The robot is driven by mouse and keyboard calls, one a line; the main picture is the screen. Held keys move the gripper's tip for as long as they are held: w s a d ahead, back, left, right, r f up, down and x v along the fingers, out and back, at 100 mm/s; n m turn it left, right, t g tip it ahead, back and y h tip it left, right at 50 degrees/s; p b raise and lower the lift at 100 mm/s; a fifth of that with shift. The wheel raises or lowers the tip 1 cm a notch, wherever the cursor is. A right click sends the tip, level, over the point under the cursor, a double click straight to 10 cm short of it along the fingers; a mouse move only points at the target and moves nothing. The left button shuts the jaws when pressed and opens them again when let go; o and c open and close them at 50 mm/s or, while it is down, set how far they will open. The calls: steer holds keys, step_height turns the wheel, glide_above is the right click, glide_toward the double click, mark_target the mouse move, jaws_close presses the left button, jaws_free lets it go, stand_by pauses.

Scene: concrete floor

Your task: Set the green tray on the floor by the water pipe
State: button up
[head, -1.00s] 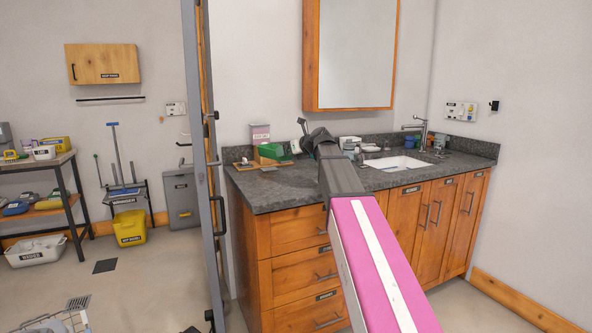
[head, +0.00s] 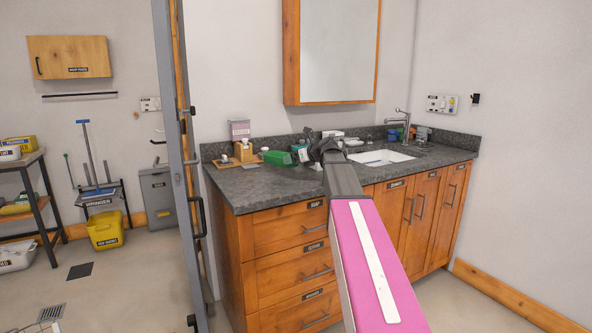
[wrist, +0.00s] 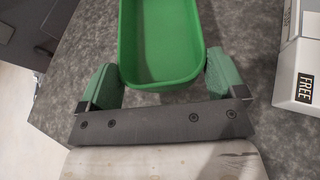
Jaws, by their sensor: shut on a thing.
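The green tray (head: 278,158) shows in the head view over the left part of the dark countertop, beside my gripper (head: 316,150). In the wrist view the open-topped, empty tray (wrist: 160,45) sits between the two green fingers of my gripper (wrist: 163,82), which is shut on its near end. I cannot tell from these views whether the tray touches the counter. My arm hides part of the counter and cabinets. No water pipe can be made out.
The grey countertop (head: 260,190) tops wooden cabinets and holds a sink (head: 380,158). A white box marked FREE (wrist: 299,70) is right of the tray. A metal-framed door edge (head: 178,150) stands left.

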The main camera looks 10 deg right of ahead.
steer(key=shift+d+f, duration=0.25)
steer(key=shift+f, duration=1.9)
steer(key=shift+f, duration=0.1)
steer(key=o, duration=0.7)
steer(key=shift+c, duration=0.2)
